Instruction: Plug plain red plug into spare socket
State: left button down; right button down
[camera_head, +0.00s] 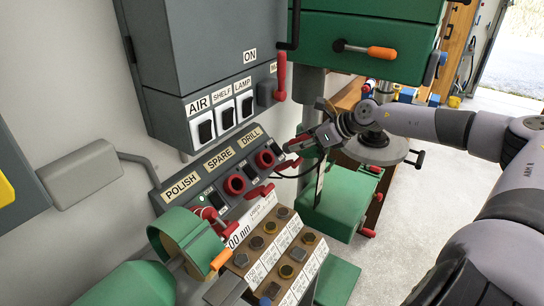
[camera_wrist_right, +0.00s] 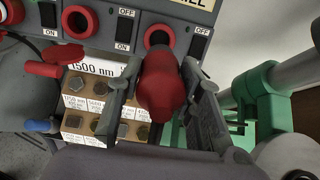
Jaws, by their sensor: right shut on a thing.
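My right gripper (camera_head: 302,148) is shut on a red plug (camera_head: 287,165); in the right wrist view the plug (camera_wrist_right: 160,85) sits between the two fingers. The plug is just in front of the socket row, near the DRILL end. The spare socket (camera_head: 235,184), a red ring under the SPARE label, shows an empty dark opening. The drill socket (camera_head: 265,159) also shows a dark opening; in the right wrist view the ring behind the held plug (camera_wrist_right: 158,36) is open, and the plug looks apart from it. My left gripper is not in view.
A red plug (camera_head: 208,213) is at the POLISH socket. Another red piece (camera_head: 259,191) lies at the panel's lower edge, above a wooden block of bolts (camera_head: 270,245). A green machine (camera_head: 180,243) stands front left; a green drill stand (camera_head: 335,205) is right of the panel.

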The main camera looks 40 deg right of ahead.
dwell(0.4)
jog(key=s+a+b, duration=0.4)
jog(key=a+b, duration=0.4)
jog(key=a, duration=0.6)
jog(key=shift+a+r, duration=0.25)
jog(key=shift+a, duration=0.1)
dwell(0.4)
jog(key=shift+w+f+b, duration=0.2)
jog(key=shift+f+b, duration=0.15)
jog(key=shift+b, duration=0.05)
jog(key=shift+g, duration=0.4)
jog(key=b+x, duration=0.4)
jog(key=shift+w+a+f+g+b, duration=0.2)
jog(key=shift+w+f+b, duration=0.25)
jog(key=shift+w+b, duration=0.15)
jog(key=shift+w+a+f+g+b, duration=0.1)
jog(key=shift+w+a+f+b, duration=0.1)
jog(key=shift+w+f+b, duration=0.4)
